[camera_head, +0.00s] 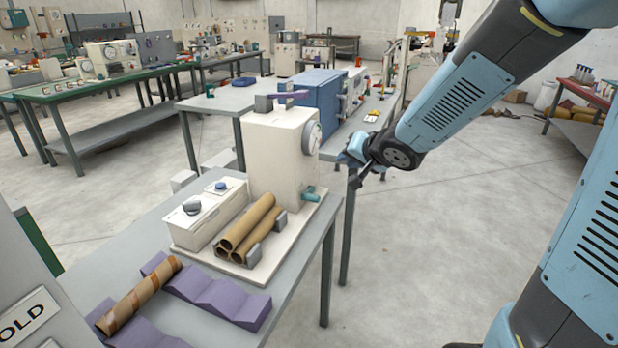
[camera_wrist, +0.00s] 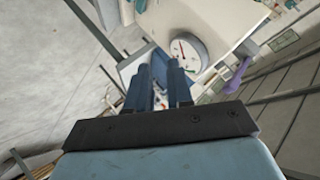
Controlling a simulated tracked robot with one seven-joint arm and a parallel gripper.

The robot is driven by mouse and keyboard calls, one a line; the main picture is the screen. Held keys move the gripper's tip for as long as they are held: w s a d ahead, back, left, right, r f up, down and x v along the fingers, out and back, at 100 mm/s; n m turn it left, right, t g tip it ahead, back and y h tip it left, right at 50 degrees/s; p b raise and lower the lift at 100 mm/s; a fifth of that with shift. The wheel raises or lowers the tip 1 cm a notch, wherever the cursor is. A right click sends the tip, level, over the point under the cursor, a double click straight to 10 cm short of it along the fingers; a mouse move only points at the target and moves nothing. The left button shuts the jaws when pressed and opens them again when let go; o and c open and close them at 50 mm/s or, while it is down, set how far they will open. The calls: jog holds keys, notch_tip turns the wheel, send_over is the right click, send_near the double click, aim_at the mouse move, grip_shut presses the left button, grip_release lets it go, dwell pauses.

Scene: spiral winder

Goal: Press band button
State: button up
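The beige winder (camera_head: 278,150) stands on the near bench with a round dial on its right side and a purple lever on top. Beside it is a low control box (camera_head: 207,212) with a black knob (camera_head: 192,207) and a blue button (camera_head: 221,186) on its top. I cannot read any label on them. My gripper (camera_head: 354,162) is in the air to the right of the winder, apart from it. In the wrist view my gripper (camera_wrist: 160,76) shows two blue fingers with a gap and nothing held; the winder's dial (camera_wrist: 188,53) lies just beyond them.
Cardboard tubes (camera_head: 248,232) lie stacked in front of the winder. A striped tube (camera_head: 138,297) rests on a purple cradle (camera_head: 222,297). A blue box (camera_head: 318,101) stands on the bench behind. Open floor lies right of the near bench.

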jog(key=d+r+h, duration=0.1)
jog(key=d, duration=0.1)
jog(key=s+d+r+h, duration=0.1)
jog(key=d, duration=0.1)
jog(key=s+d+r+h, duration=0.1)
jog(key=d, duration=0.1)
jog(key=shift+s+d+r+t, duration=0.1)
jog(key=shift+s+r+t, duration=0.05)
jog(key=shift+r+t, duration=0.2)
jog(key=c, duration=0.3)
jog(key=s+d+r+h, duration=0.1)
jog(key=s+d, duration=0.1)
jog(key=s+d+r+g+h, duration=0.1)
jog(key=s+d, duration=0.1)
jog(key=s+d+r+h, duration=0.1)
jog(key=s+d, duration=0.1)
jog(key=shift+s+d+r, duration=0.2)
jog(key=shift+s, duration=0.2)
grip_shut()
jog(key=s+d+n+g, duration=0.1)
jog(key=s+g, duration=0.1)
jog(key=s, duration=0.5)
jog(key=s+r+n+g+y, duration=0.1)
jog(key=s+n+g, duration=0.1)
jog(key=s, duration=0.6)
jog(key=shift+s+d+r, duration=0.25)
jog(key=shift+s+d, duration=0.05)
jog(key=shift+d, duration=0.05)
jog(key=shift+a, duration=0.1)
